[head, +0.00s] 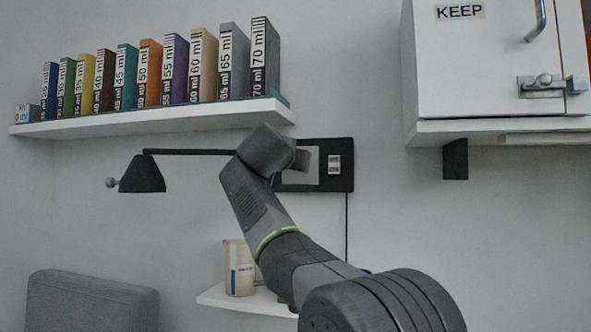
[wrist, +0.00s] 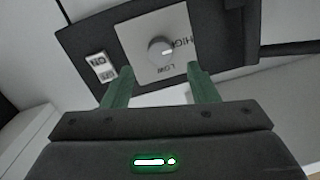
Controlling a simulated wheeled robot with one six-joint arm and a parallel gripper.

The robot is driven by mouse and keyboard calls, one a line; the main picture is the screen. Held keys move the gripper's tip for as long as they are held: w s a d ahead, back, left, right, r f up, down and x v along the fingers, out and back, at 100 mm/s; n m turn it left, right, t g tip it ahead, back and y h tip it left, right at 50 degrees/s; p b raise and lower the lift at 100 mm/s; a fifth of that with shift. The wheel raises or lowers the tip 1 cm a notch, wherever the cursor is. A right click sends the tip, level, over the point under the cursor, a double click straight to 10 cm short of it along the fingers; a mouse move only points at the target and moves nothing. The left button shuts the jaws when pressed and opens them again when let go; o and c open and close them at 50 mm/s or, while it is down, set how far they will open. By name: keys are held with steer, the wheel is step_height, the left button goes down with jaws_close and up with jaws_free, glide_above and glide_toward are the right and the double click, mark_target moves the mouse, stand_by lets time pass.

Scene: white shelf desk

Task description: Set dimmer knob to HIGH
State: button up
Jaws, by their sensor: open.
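The dimmer knob (wrist: 160,50) is a round grey knob on a light square plate (wrist: 133,38), set in a dark wall panel (wrist: 82,40). The words HIGH and LOW are printed beside it, HIGH to its right and LOW below it in the wrist view. A small pale mark shows on the knob's lower right; its exact setting is hard to tell. My gripper (wrist: 160,88) is open and empty, its green fingers spread short of the knob, one to each side. In the head view my arm hides the knob, and the panel (head: 344,183) shows beside it.
A rocker switch (wrist: 102,67) sits beside the plate. A black lamp (head: 143,175) reaches left from the panel. Above is a shelf (head: 150,122) of numbered boxes. A white cabinet (head: 480,70) hangs right. A beaker (head: 238,268) stands on a low shelf (head: 235,299).

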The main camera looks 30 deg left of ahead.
steer(key=v, duration=0.7)
steer(key=shift+s+d+b, duration=0.2)
steer(key=shift+s+b, duration=0.2)
steer(key=shift+w, duration=0.1)
steer(key=p+x, duration=0.2)
steer(key=x, duration=1.1)
steer(key=shift+w+p, duration=0.3)
steer(key=shift+p, duration=0.05)
steer(key=shift+s+a, duration=0.1)
steer(key=shift+a, duration=0.05)
